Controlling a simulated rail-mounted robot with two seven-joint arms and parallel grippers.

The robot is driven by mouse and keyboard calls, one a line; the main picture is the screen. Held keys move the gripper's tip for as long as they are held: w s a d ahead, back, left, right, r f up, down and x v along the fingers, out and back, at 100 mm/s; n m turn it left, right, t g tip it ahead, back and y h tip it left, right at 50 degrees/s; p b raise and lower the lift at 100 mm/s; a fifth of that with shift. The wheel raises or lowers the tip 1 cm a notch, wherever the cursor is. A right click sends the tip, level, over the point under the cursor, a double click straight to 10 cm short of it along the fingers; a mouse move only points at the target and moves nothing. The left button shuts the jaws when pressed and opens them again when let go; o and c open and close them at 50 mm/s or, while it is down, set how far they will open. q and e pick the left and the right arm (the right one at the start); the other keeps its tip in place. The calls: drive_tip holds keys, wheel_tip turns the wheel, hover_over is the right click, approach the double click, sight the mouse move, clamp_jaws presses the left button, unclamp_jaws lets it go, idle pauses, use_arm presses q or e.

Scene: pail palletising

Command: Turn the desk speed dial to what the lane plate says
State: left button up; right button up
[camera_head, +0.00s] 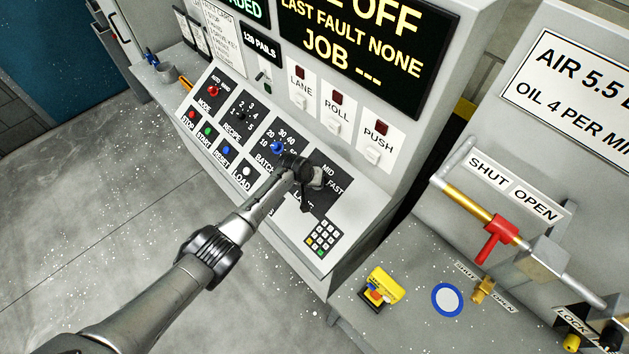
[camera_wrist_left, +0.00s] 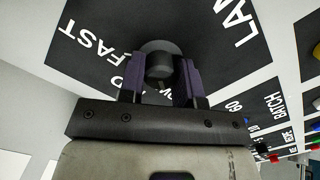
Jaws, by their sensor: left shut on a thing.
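The lane speed dial is a dark round knob (camera_wrist_left: 158,62) on a black label plate (camera_head: 335,192) of the desk, with MID and FAST readable around it. My left gripper (camera_head: 306,180) comes in from the left and covers most of the dial in the head view. In the left wrist view, its two purple-lined fingers (camera_wrist_left: 161,80) stand on either side of the knob, shut on it. The knob's pointer direction is hidden. An upright plate marked LANE (camera_head: 301,84) carries a dark red lamp and a white switch; no speed word shows on it. My right gripper is out of view.
The sloped desk also carries the blue BATCH dial (camera_head: 278,147), the RECIPE dial (camera_head: 240,116), a red MODE knob (camera_head: 213,91), several push buttons and a keypad (camera_head: 322,238). A black display (camera_head: 350,45) stands above. A valve with a red handle (camera_head: 497,238) is at right.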

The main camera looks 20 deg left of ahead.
use_arm(q)
drive_tip(key=o, duration=0.9)
drive_tip(key=shift+s+a+r, duration=0.1)
drive_tip(key=shift+r, duration=0.3)
drive_tip(key=shift+p+v, duration=0.7)
drive_tip(key=shift+v, duration=5.75)
